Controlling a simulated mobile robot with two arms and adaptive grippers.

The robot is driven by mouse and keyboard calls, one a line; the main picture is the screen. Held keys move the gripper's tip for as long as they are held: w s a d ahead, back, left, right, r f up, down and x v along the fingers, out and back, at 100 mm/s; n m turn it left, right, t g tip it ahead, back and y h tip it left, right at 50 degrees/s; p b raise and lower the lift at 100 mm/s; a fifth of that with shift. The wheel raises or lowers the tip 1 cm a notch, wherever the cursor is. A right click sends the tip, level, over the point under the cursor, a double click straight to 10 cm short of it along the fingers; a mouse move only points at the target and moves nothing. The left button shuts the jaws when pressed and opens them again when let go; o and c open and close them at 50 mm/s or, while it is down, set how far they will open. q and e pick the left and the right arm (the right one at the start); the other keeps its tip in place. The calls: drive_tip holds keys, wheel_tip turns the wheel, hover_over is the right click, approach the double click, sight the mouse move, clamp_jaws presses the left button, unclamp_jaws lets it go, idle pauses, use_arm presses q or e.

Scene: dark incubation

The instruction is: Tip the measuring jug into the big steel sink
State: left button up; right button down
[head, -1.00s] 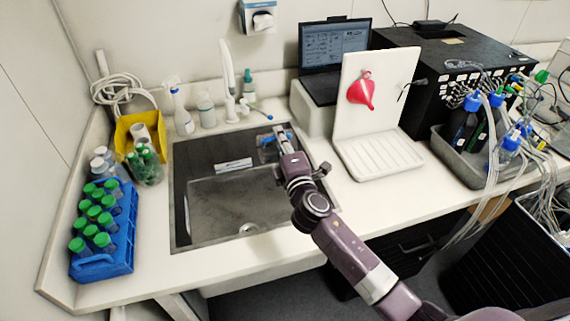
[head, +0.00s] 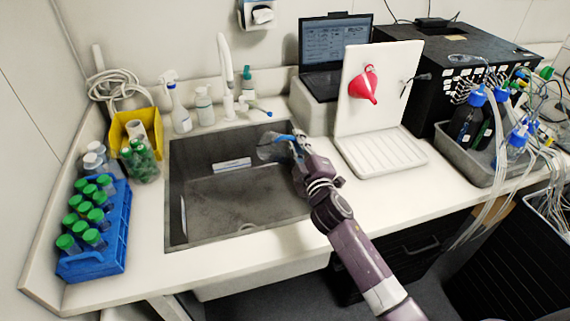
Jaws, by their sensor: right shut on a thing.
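My right gripper (head: 295,145) is shut on the measuring jug (head: 270,151), a clear vessel with blue parts. The jug is tilted, its open end toward the left, above the right back part of the big steel sink (head: 230,205). Part of the jug is hidden by my gripper, and I cannot make out any liquid in it. The sink basin is dark grey, with a white label on its back wall. My left gripper is out of view.
A white tap (head: 226,80) and bottles stand behind the sink. A blue rack (head: 112,235) of green-capped bottles and a yellow bin (head: 120,128) are at the left. A drying board (head: 384,155) with a red funnel (head: 364,84) stands right of the sink.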

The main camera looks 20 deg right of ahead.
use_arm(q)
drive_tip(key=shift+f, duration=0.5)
use_arm(e)
drive_tip(key=shift+d+f+m, duration=0.4)
drive_tip(key=shift+f+m, duration=0.15)
drive_tip(key=shift+m, duration=0.15)
use_arm(q)
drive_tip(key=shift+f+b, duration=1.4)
drive_tip(key=shift+b, duration=0.2)
use_arm(e)
drive_tip(key=shift+d+f+m, duration=0.2)
drive_tip(key=shift+f+m, duration=0.45)
drive_tip(key=shift+m, duration=0.05)
drive_tip(key=shift+d+f+m, duration=0.2)
drive_tip(key=shift+f+m, duration=0.5)
drive_tip(key=shift+d+f+m, duration=0.2)
drive_tip(key=shift+f+m, duration=0.45)
drive_tip(key=shift+m, duration=0.05)
use_arm(q)
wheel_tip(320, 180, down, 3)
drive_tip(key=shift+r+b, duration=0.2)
drive_tip(key=shift+b, duration=1.05)
use_arm(e)
wheel_tip(320, 180, down, 4)
drive_tip(key=m, duration=0.4)
drive_tip(key=shift+a+f, duration=0.1)
drive_tip(key=shift+a, duration=0.05)
